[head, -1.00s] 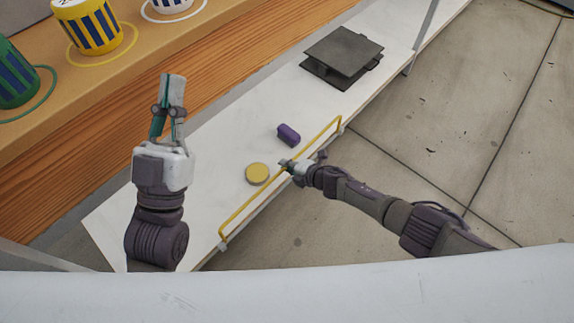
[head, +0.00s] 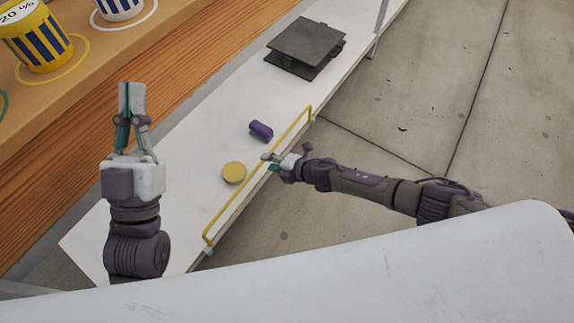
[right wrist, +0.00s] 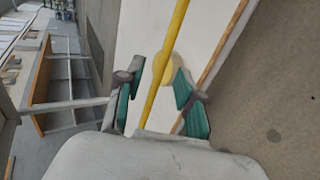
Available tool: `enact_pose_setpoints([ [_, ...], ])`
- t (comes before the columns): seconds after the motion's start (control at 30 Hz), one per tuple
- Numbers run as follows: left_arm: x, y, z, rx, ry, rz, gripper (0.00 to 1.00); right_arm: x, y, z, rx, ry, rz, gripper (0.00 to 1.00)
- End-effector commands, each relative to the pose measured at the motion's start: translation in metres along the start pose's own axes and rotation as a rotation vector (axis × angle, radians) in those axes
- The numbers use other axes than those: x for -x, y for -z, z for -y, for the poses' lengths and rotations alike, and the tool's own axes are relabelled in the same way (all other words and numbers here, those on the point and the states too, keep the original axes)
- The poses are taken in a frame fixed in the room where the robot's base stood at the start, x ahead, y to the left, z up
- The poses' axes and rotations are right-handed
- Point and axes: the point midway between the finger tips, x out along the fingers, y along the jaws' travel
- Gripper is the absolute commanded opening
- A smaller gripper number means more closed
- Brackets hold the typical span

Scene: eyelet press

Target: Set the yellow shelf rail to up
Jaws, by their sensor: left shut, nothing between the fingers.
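The yellow shelf rail (head: 230,206) is a long thin bar with bent ends, running along the front edge of the white shelf (head: 105,240). Small grey brackets (head: 208,251) sit at its ends. I cannot tell surely whether it stands up or leans. My right gripper (head: 269,162) is at the middle of the rail. In the right wrist view the rail (right wrist: 173,45) passes between the open, spread fingers of this gripper (right wrist: 158,92), with gaps at both sides. My left gripper (head: 131,88) is shut and empty, pointing up above the shelf's left part, away from the rail.
A yellow disc (head: 234,172) and a purple cylinder (head: 261,131) lie on the shelf close behind the rail. A dark plate-like block (head: 305,45) stands at the far end. A wooden counter (head: 150,55) with striped cups (head: 36,40) is at left. Bare floor (head: 440,100) lies at right.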

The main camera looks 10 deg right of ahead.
Motion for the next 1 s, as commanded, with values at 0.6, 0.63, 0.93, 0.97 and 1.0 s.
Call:
enact_pose_setpoints([
  [0.6, 0.0, 0.0, 0.0, -0.001, 0.0, 0.0, 0.0, 0.075, 0.002, -0.001, -0.002, -0.001, -0.003, 0.37],
  [0.63, 0.0, 0.0, 0.0, -0.001, 0.0, 0.0, 0.0, 0.075, 0.002, -0.001, -0.002, -0.001, -0.003, 0.37],
  [0.93, 0.0, 0.0, 0.0, -0.001, 0.0, 0.0, 0.0, 0.075, 0.002, -0.001, -0.002, -0.001, -0.003, 0.37],
  [0.97, 0.0, 0.0, 0.0, -0.001, 0.0, 0.0, 0.0, 0.075, 0.002, -0.001, -0.002, -0.001, -0.003, 0.37],
  [1.0, 0.0, 0.0, 0.0, -0.001, 0.0, 0.0, 0.0, 0.075, 0.002, -0.001, -0.002, -0.001, -0.003, 0.37],
])
